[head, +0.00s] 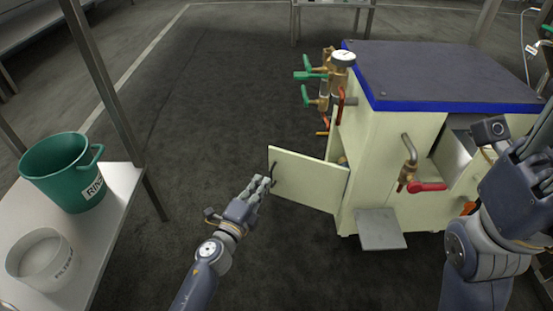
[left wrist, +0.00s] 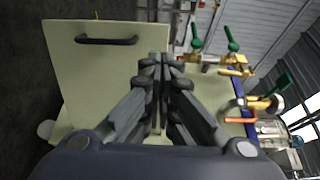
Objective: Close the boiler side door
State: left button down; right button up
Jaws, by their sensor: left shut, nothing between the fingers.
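The boiler (head: 380,160) is a cream cabinet with a dark blue-edged top. Its side door (head: 312,182) stands open, swung out to the left. A dark bar handle (head: 273,172) is near the door's free edge. In the left wrist view the door (left wrist: 75,85) fills the left side, with its handle (left wrist: 106,40) near the top. My left gripper (head: 264,184) is beside the door's free edge, close to the handle; its fingers (left wrist: 158,62) are together and empty. I cannot tell whether they touch the door. My right gripper (head: 530,150) is at the right edge, its fingers unclear.
Brass valves with green handles (head: 312,75) and a gauge (head: 343,58) stick out at the boiler's back left. A red-handled tap (head: 425,187) and a grey step plate (head: 380,229) are in front. A white table (head: 105,215) holds a green bucket (head: 55,170). Floor between is clear.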

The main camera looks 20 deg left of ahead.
aim_at(279, 154)
pick_arm(q)
jog(key=w, duration=0.3)
jog(key=w+d+b, duration=0.1)
jog(key=w, duration=0.6)
jog(key=shift+w+d+b, duration=0.3)
jog(key=shift+b, duration=0.1)
